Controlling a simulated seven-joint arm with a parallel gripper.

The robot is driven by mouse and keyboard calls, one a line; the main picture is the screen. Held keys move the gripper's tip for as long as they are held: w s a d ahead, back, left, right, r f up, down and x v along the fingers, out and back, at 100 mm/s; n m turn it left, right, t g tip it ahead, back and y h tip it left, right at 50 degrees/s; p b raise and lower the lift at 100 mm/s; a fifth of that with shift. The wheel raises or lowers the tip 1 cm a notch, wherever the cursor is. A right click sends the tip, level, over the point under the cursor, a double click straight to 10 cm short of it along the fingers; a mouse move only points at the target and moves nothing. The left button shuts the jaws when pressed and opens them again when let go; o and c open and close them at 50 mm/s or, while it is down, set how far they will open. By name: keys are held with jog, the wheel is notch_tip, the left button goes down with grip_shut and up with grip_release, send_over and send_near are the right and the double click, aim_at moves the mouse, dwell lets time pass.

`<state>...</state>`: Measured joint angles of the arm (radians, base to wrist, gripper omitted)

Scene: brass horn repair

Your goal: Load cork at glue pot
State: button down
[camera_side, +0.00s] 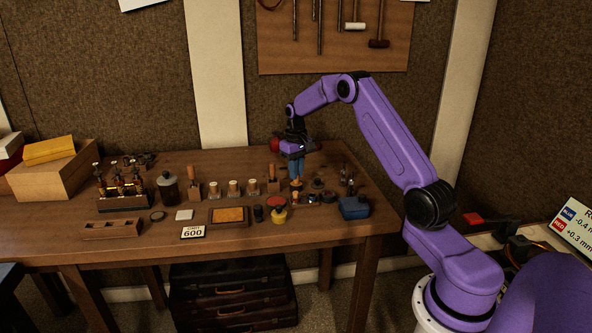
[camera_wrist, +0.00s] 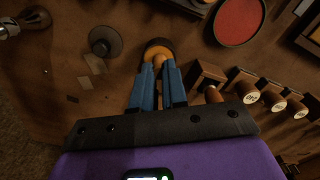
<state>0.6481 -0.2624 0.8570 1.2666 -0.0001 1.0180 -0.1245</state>
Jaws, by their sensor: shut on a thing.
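My gripper (camera_wrist: 158,88) has blue fingers, pointing down over the right part of the bench; it also shows in the side view (camera_side: 296,172). The fingers are shut on a small tan, rounded piece (camera_wrist: 159,61), mostly hidden between them; I cannot tell whether it is a cork. Right at the fingertips is a round dark-rimmed pot with an orange top (camera_wrist: 157,44), perhaps the glue pot. In the side view, an orange patch (camera_side: 296,185) shows below the fingers. I cannot tell whether the held piece touches the pot.
Several pale-topped brown cylinders (camera_wrist: 273,100) stand close by, with a wooden block (camera_wrist: 206,76) beside them. A red round pad (camera_wrist: 238,20) and a grey disc with a knob (camera_wrist: 105,42) are nearby. A blue box (camera_side: 354,208) sits at the bench's front right.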

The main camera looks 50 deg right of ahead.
dwell(0.6)
jog(key=shift+r, duration=3.45)
jog(key=shift+a, duration=0.1)
